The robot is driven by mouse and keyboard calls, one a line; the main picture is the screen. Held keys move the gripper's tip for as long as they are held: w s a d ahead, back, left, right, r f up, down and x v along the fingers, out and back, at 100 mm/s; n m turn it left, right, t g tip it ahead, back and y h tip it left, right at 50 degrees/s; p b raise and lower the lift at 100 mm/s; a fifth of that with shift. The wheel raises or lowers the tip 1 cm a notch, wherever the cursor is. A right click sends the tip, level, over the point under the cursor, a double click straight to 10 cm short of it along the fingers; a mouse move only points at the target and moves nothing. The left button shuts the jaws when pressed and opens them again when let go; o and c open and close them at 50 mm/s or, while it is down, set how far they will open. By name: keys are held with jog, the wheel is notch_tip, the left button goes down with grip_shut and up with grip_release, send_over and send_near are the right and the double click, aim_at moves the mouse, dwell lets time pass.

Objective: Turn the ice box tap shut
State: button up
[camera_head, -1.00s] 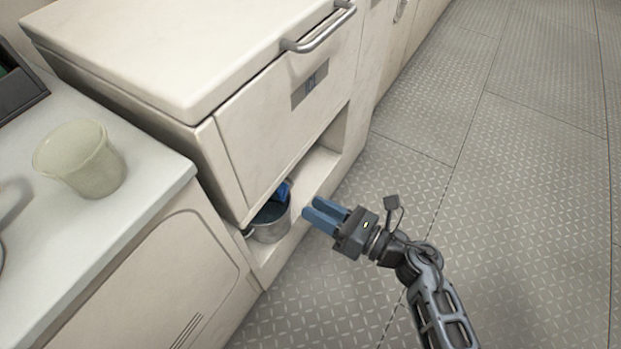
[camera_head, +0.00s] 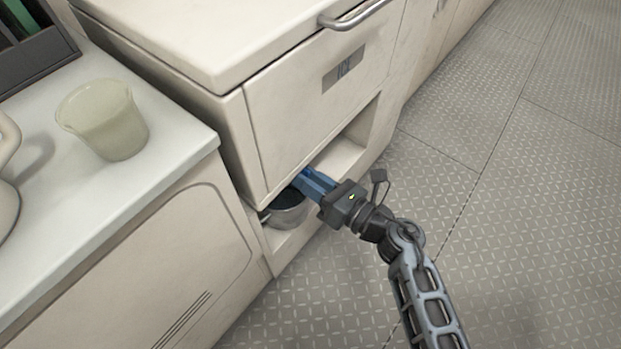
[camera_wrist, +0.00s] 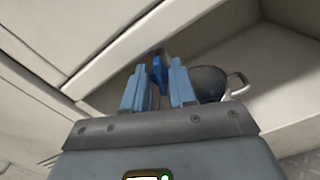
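The ice box (camera_head: 310,105) is a cream cabinet with an "ICE" label on its front. Its blue tap handle (camera_wrist: 158,72) shows in the wrist view under the front panel, upright between my two blue fingers. My gripper (camera_head: 312,182) reaches into the recess below the panel. In the wrist view my gripper (camera_wrist: 158,85) has its fingers apart on either side of the handle, with a gap visible. In the head view the tap is mostly hidden by my fingers. The tap's spout is not clear.
A metal pot (camera_head: 287,208) with dark contents stands in the recess beneath the tap, close to my fingers; its handle (camera_wrist: 238,86) shows in the wrist view. A pale cup (camera_head: 105,120) stands on the left counter. The floor (camera_head: 500,230) is clear.

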grip_shut()
jog(key=shift+r+m+p, duration=0.1)
jog(key=shift+m+p, duration=0.2)
jog(key=shift+d+f+m+p, duration=0.1)
jog(key=shift+m+p, duration=1.95)
jog(key=shift+m, duration=1.1)
jog(key=shift+f+m+p, duration=0.1)
jog(key=shift+m+p, duration=1.95)
jog(key=shift+m, duration=1.1)
jog(key=shift+o, duration=0.9)
grip_release()
